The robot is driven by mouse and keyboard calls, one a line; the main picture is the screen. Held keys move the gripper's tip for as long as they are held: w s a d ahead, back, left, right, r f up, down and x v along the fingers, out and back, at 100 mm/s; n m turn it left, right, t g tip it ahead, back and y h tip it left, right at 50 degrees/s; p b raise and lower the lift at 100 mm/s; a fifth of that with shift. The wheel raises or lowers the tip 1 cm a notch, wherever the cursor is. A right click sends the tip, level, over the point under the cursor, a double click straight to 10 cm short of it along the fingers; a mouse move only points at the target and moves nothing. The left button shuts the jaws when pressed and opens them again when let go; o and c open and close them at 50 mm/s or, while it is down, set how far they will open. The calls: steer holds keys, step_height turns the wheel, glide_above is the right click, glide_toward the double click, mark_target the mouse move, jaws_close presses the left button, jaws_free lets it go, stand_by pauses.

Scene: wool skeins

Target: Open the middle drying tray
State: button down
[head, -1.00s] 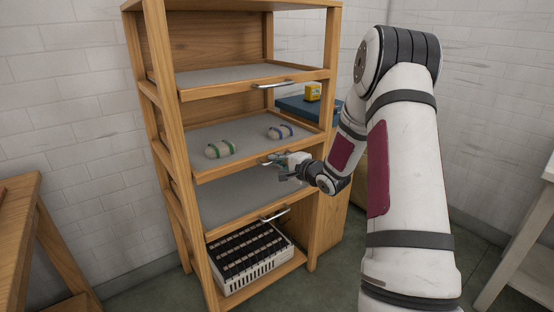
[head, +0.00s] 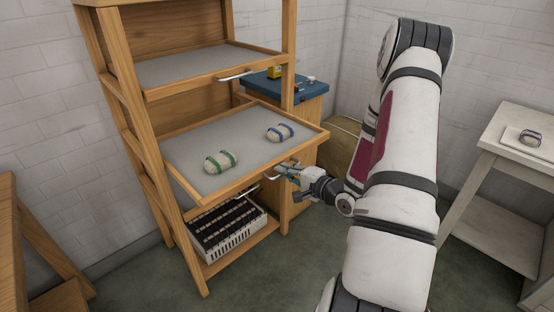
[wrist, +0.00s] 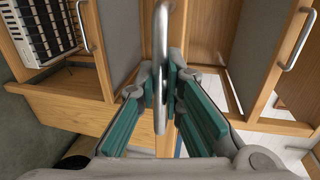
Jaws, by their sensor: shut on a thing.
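The middle drying tray (head: 190,158) is a wood-framed grey tray that sticks out from the front of the wooden rack. Two pale skeins lie on it, one with green bands (head: 221,161) and one with blue bands (head: 280,132). My gripper (head: 283,171) is at the tray's front edge, at its metal handle. In the wrist view my gripper (wrist: 163,88) has its teal pads closed on both sides of the handle (wrist: 161,40). The far end of the handle in the head view is partly hidden by the gripper.
The upper tray (head: 190,66) is in the rack with its handle (head: 234,75) free. A white crate (head: 228,228) stands on the bottom shelf. A blue-topped cabinet (head: 292,90) is behind the rack. A white table (head: 516,123) with a skein is at right. Floor in front is clear.

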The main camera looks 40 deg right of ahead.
steer(key=shift+v, duration=0.8)
steer(key=shift+f, duration=0.2)
steer(key=c, duration=1.7)
jaws_free()
steer(key=v, duration=1.2)
